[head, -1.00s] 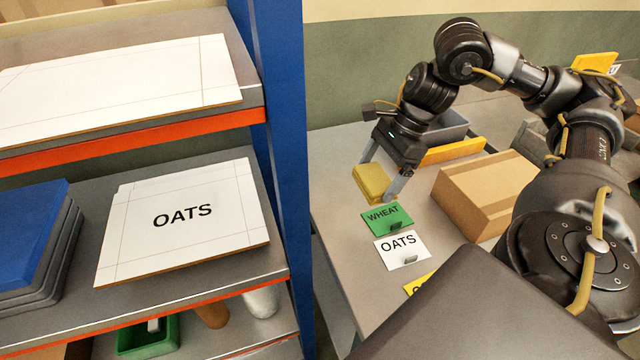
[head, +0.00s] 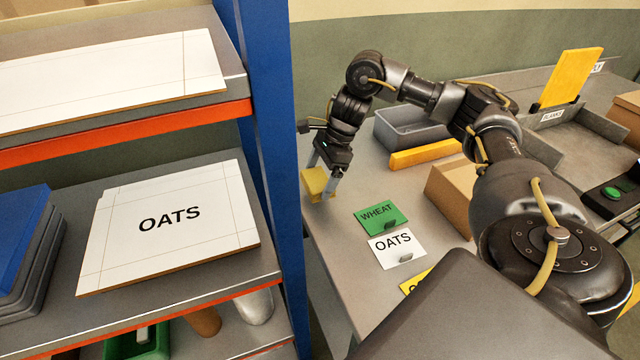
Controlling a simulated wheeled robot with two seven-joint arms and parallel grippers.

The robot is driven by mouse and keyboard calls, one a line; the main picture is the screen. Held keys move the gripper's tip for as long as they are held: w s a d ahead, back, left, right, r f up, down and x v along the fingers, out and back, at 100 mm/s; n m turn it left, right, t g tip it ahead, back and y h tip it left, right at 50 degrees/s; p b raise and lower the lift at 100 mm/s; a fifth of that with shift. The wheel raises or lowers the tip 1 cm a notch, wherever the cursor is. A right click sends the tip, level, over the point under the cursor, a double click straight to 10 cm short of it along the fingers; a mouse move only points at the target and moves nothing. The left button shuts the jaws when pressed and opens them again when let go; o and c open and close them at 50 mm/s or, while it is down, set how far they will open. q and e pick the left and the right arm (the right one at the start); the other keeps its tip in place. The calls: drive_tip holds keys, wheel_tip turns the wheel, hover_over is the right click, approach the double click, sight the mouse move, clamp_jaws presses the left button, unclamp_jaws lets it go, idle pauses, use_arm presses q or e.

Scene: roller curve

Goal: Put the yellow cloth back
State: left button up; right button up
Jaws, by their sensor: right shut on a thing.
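The yellow cloth (head: 315,185) is a small folded block, held between the fingers of my right gripper (head: 323,184). The gripper points down near the left edge of the grey table (head: 335,250), beside the blue shelf post. The cloth is in front of the table's left part; I cannot tell whether it touches the surface. My left gripper is not in view.
Green WHEAT (head: 381,216) and white OATS (head: 396,248) cards lie on the table. A grey bin (head: 408,130), a yellow bar (head: 425,153) and a cardboard box (head: 452,195) stand behind and right. The blue shelf post (head: 262,150) is close left; an OATS board (head: 170,225) lies on the shelf.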

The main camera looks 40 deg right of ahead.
sight(323, 177)
drive_tip(key=shift+w+f, duration=0.15)
drive_tip(key=shift+f, duration=1.6)
drive_tip(key=shift+f, duration=0.15)
drive_tip(key=o, duration=0.7)
drive_tip(key=shift+r, duration=0.2)
drive_tip(key=shift+p+v, duration=1.45)
drive_tip(key=shift+v, duration=4.6)
